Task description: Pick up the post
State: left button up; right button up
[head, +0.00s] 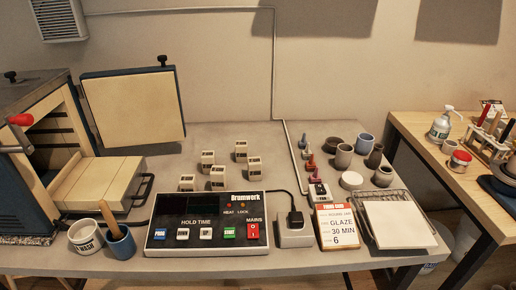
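Several short, pale block-like posts with dark marks on their sides stand upright in a loose group on the grey table, behind the control box. One post (241,150) is at the back, one (208,161) is at the back left, and one (254,168) is at the right. Another post (217,178) is in front, and one more (187,183) is at the front left, partly hidden by the control box. I cannot tell which one the task means. Neither of my grippers shows in the head view.
The control box (207,221) stands in front of the posts. An open kiln (35,190) with its door (133,108) is at the left. A blue cup (120,243) holds a wooden-handled tool. Small pots and a wire tray (373,237) are at the right. Bare table (275,150) lies right of the posts.

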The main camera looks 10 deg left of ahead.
aim_at(241, 147)
jog(key=i+l+u, duration=0.15)
jog(key=l, duration=0.55)
jog(key=l+u, duration=0.15)
jog(key=l, duration=0.55)
jog(key=i, duration=0.05)
